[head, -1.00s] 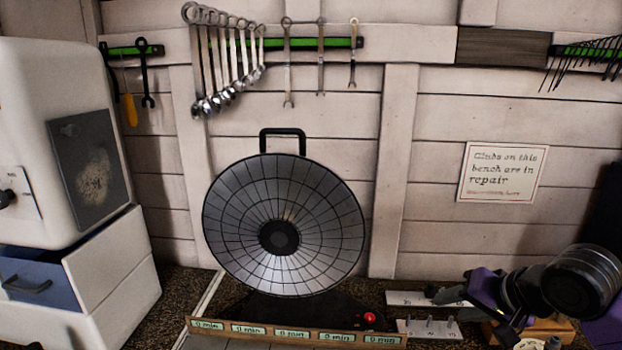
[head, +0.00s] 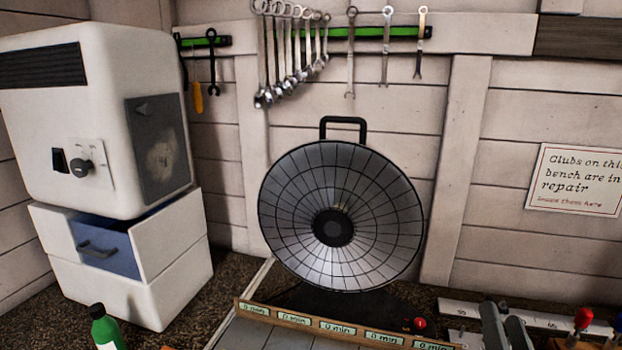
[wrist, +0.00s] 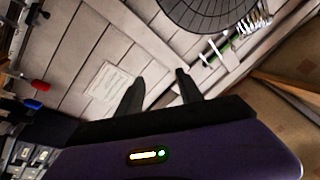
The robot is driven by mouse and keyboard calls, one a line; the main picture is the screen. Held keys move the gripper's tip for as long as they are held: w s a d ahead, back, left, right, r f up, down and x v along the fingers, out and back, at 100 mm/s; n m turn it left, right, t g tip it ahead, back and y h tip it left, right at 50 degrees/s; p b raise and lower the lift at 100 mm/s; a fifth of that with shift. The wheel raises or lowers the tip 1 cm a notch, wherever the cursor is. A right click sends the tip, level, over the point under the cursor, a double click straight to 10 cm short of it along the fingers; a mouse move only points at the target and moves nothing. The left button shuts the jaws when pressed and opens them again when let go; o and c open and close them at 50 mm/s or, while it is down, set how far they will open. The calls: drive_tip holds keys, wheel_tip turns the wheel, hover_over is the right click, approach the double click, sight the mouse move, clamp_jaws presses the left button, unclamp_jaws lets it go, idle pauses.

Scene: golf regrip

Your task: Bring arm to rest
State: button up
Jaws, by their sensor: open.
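My gripper (wrist: 159,83) shows in the wrist view with its two dark fingers spread apart and nothing between them. Its purple body (wrist: 225,150) carries a small lit strip. The wrist view is rolled, with the plank wall and the sign (wrist: 103,83) behind the fingers. In the head view, two grey bars (head: 508,328) stand at the bottom right; I cannot tell for sure whether they are my fingers. The rest of my arm is not clear there.
A round ribbed dish heater (head: 300,215) stands mid-bench behind a timer-label rail (head: 337,327). A green bottle (head: 103,328) is at the front left. Wrenches (head: 290,50) hang on the wall.

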drive_tip(key=s+a+f+n+g+y+b, duration=0.1)
drive_tip(key=s+a+f+n+g, duration=0.1)
drive_tip(key=s+f, duration=0.5)
drive_tip(key=s+a+f+n+g+y+b, duration=0.1)
drive_tip(key=s+f, duration=0.6)
drive_tip(key=s, duration=0.7)
drive_tip(key=s+a+f+n+g+y+b, duration=0.1)
drive_tip(key=s+a+f+n+g+y, duration=0.1)
drive_tip(key=s+f+n, duration=0.4)
drive_tip(key=s+a+f+g, duration=0.1)
drive_tip(key=s+a, duration=0.1)
drive_tip(key=s, duration=0.3)
drive_tip(key=shift+s+a+b, duration=0.2)
drive_tip(key=shift+s+b, duration=0.1)
drive_tip(key=shift+b, duration=0.1)
drive_tip(key=shift+f, duration=0.1)
